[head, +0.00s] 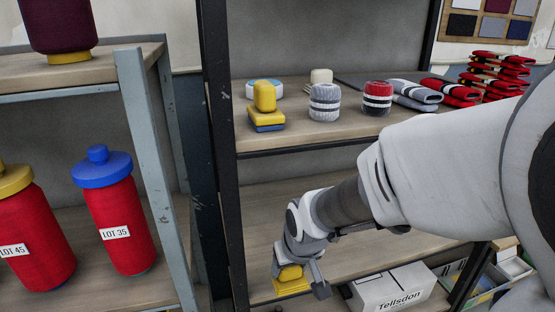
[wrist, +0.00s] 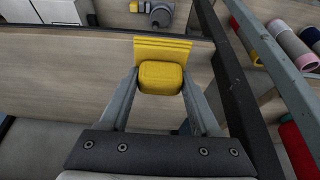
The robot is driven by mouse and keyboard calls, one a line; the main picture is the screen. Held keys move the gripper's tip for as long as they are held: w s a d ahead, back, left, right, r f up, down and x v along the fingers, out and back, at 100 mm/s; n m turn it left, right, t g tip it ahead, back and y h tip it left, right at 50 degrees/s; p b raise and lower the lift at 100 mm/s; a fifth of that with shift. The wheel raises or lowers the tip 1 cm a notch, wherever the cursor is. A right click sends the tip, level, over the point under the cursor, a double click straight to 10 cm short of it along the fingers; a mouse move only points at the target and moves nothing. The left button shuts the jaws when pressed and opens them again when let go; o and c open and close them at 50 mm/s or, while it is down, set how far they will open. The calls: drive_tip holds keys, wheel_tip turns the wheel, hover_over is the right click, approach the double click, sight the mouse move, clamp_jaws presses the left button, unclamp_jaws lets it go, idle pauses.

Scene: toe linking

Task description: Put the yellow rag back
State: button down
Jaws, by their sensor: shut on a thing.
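The yellow rag (wrist: 162,76) is held between the two fingers of my gripper (wrist: 160,88), with a wider flat yellow part beyond the fingertips in the wrist view. In the head view the yellow rag (head: 291,281) shows at the low end of my arm, in front of the lower shelf. My gripper (head: 300,276) is shut on it, pointing down. I cannot tell whether the rag touches the shelf board. Part of the rag is hidden by the fingers in the head view.
The upper shelf (head: 300,140) bears a yellow and blue brush-like item (head: 265,105), yarn balls (head: 324,102) and folded socks (head: 414,94). A Tellsdon box (head: 395,290) stands below right. Dark posts (head: 222,150) and a left rack with red cones (head: 122,220) flank the shelf.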

drive_tip(key=w+a, duration=0.1)
drive_tip(key=w, duration=0.2)
drive_tip(key=w+a, duration=0.1)
drive_tip(key=w, duration=0.5)
drive_tip(key=shift+w+a+p, duration=0.35)
drive_tip(key=shift+a+p, duration=0.05)
drive_tip(key=shift+w+f, duration=0.1)
drive_tip(key=shift+f, duration=1.65)
drive_tip(key=shift+f, duration=0.2)
drive_tip(key=shift+c, duration=0.5)
unclamp_jaws()
drive_tip(key=shift+r, duration=0.1)
